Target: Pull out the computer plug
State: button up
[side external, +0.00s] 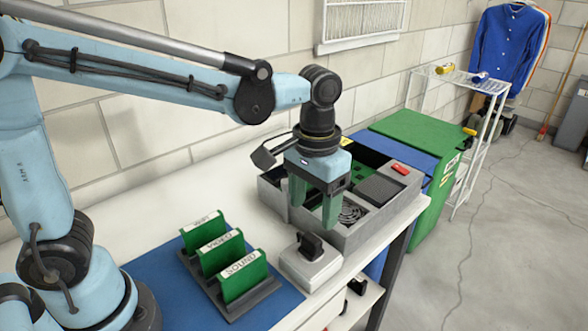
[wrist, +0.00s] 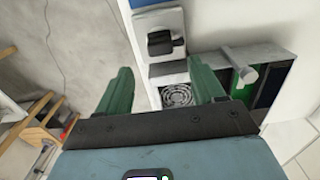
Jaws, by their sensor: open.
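A black plug (side external: 310,246) stands upright in a light grey socket box (side external: 312,272) near the front edge of the bench. In the wrist view the plug (wrist: 160,41) shows at the top, beyond the fingertips. The grey open computer case (side external: 388,216) sits just behind the box, with a fan, a green board and a red part. My gripper (side external: 313,208) points down over the case's near side, behind and above the plug. Its two green fingers are apart with nothing between them. In the wrist view the gripper (wrist: 160,70) shows the gap in line with the plug.
A rack of labelled green cards (side external: 226,262) stands on a blue mat (side external: 262,300), left of the socket box. Green and blue bins (side external: 420,150) stand beyond the bench. A white wire shelf (side external: 485,150) is farther right. White bench top is clear behind the rack.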

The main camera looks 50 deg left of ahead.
aim_at(312, 237)
jog(key=shift+f, duration=0.1)
jog(key=shift+f, duration=4.4)
grip_shut()
jog(key=shift+r, duration=3)
